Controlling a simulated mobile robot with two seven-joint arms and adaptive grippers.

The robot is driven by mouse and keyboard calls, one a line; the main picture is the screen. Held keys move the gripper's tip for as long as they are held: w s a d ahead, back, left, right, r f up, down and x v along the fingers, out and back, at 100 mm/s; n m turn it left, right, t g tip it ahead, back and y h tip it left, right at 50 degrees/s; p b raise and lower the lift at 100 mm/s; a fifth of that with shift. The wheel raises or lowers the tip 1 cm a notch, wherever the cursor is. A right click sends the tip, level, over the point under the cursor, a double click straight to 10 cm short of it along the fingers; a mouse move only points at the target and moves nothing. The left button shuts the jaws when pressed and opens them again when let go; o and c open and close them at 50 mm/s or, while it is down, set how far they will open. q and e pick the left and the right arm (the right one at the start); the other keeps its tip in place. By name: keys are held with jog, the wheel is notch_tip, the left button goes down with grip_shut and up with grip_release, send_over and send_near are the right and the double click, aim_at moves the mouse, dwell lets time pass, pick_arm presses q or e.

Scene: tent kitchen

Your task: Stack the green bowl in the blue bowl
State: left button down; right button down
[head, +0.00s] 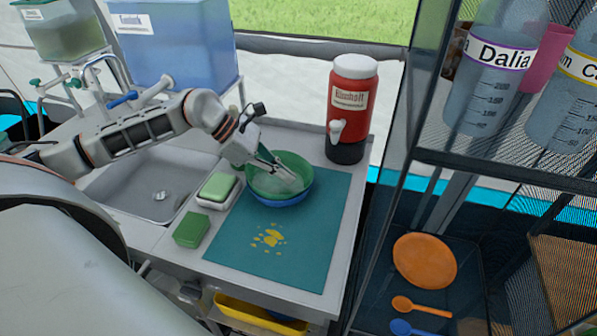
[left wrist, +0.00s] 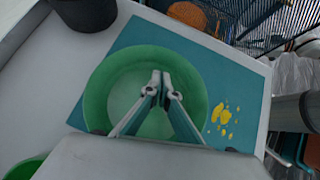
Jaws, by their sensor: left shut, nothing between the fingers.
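The green bowl (head: 304,170) sits inside the blue bowl (head: 283,201) on the teal mat, with blue showing below the green rim. In the left wrist view the green bowl (left wrist: 97,95) fills the middle and the blue bowl is hidden. My left gripper (head: 294,183) reaches down from the left over the green bowl. Its fingertips (left wrist: 161,78) are together with nothing between them, over the bowl's inside. I cannot tell whether they touch it. My right gripper is not in view.
The teal mat (head: 312,240) has yellow spots and free room in front of the bowls. Green sponges (head: 191,229) and the sink (head: 150,190) are to the left. A red drink dispenser (head: 351,105) stands behind. A mesh shelf (head: 440,160) with bottles is at right.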

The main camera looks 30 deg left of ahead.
aim_at(312, 178)
pick_arm(q)
jog(key=d, duration=0.1)
jog(key=w, duration=0.1)
jog(key=d, duration=0.1)
jog(key=shift+w+d+r+p, duration=0.25)
jog(key=shift+d+p, duration=0.05)
jog(key=shift+d, duration=0.05)
jog(key=shift+w+d+f, duration=0.1)
jog(key=shift+d, duration=0.05)
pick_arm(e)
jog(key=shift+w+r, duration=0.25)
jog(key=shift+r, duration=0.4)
pick_arm(q)
jog(key=shift+w+d, duration=0.45)
jog(key=shift+d, duration=0.4)
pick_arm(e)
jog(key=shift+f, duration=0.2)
pick_arm(q)
jog(key=shift+a, duration=0.1)
